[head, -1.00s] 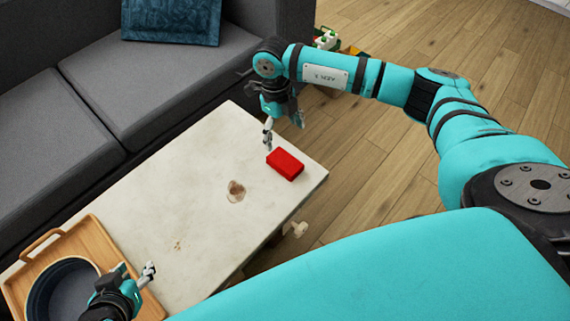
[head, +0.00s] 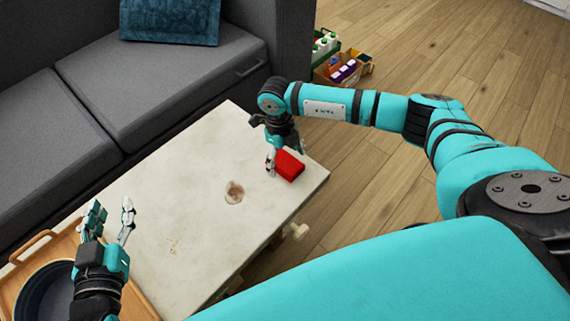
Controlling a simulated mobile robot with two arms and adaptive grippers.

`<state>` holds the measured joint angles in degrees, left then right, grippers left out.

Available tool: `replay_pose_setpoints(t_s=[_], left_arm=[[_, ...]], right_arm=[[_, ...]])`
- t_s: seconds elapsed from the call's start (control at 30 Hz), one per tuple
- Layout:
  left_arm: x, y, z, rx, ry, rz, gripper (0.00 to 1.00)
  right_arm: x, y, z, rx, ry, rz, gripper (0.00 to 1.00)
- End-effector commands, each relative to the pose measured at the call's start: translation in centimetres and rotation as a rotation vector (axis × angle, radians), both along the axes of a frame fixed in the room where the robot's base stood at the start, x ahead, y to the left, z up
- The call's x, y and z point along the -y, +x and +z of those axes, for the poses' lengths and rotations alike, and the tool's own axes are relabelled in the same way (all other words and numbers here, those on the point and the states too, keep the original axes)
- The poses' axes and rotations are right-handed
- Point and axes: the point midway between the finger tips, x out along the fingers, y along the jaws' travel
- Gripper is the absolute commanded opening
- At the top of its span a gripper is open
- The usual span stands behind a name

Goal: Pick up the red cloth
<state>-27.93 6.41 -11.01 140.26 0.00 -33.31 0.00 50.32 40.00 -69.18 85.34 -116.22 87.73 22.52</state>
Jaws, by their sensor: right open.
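The red cloth (head: 291,167) looks like a folded red block. It lies on the far right part of the pale table (head: 190,200), near its right edge. My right gripper (head: 284,160) points down over the cloth's left part, with one finger at its left side. The other finger is mostly hidden behind the cloth and the wrist. I cannot tell whether the fingers touch the cloth. My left gripper (head: 111,212) is open and empty, fingers pointing up the picture, above the table's near left end.
A wooden tray (head: 40,247) with a dark round pan (head: 45,292) is at the lower left. A brown stain (head: 234,192) marks the table. A grey sofa (head: 160,85) runs along its far side. Boxes with coloured items (head: 340,68) stand on the floor behind my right arm.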

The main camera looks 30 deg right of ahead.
Motion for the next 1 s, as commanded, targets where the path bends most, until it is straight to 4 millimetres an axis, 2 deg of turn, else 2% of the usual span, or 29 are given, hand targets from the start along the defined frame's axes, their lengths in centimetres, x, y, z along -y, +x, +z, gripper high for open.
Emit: replay_pose_setpoints(t_s=[0.23,0.7,1.0], left_arm=[[0.03,0.03,0.13,0.006,-0.001,0.000,0.40],[0.00,0.04,0.13,0.005,-0.001,0.000,0.40],[-0.02,0.02,0.11,0.000,0.000,0.001,0.40]], right_arm=[[0.00,-0.01,-0.06,0.000,0.000,0.000,0.85],[0.00,0.01,-0.02,0.000,0.000,0.000,0.26],[0.00,0.02,0.16,0.001,0.000,0.000,0.26]])
